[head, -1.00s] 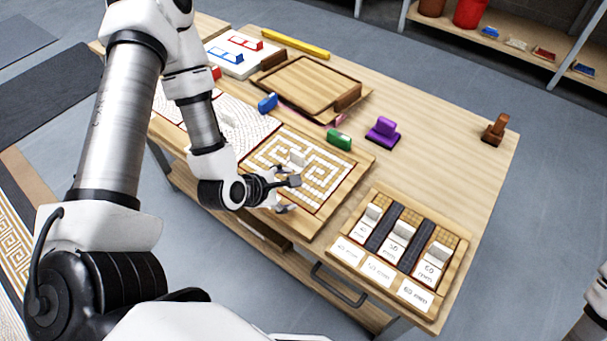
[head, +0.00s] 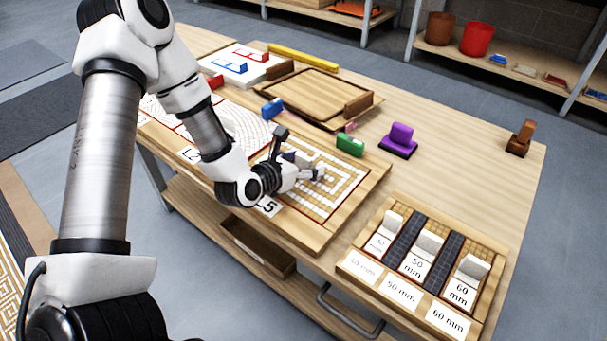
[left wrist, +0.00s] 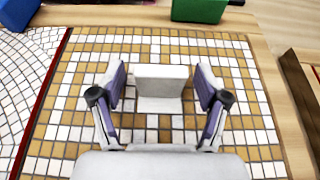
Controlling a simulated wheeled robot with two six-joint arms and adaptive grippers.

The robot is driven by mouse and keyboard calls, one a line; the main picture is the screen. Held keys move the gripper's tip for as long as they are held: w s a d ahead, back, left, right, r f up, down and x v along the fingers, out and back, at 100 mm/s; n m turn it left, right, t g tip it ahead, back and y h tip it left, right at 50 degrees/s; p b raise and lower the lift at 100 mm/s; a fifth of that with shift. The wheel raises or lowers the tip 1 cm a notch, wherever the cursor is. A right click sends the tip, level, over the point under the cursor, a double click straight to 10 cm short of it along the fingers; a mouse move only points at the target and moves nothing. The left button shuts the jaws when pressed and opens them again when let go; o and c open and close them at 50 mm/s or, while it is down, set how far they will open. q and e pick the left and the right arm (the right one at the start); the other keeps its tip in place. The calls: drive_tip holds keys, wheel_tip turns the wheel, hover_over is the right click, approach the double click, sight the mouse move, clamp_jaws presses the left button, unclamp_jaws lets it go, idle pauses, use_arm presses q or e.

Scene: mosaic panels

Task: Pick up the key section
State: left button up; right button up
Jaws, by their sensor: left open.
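The key section, a white block with an upright grip plate, stands on the tan and white Greek-key mosaic panel (head: 335,215). In the left wrist view the key section (left wrist: 160,82) sits between the two fingers of my left gripper (left wrist: 161,82), with a gap on each side. In the head view my left gripper (head: 303,158) is low over the panel and largely hides the key section. The gripper is open and holds nothing. My right gripper is not in view.
A green block (head: 350,144), a blue block (head: 272,108) and a purple stamp-like piece (head: 400,138) stand behind the panel. A wooden tray (head: 315,95) lies further back. A sorting tray with labelled compartments (head: 365,265) is at the front right.

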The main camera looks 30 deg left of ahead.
use_arm(q)
clamp_jaws()
drive_tip(key=shift+r, duration=0.15)
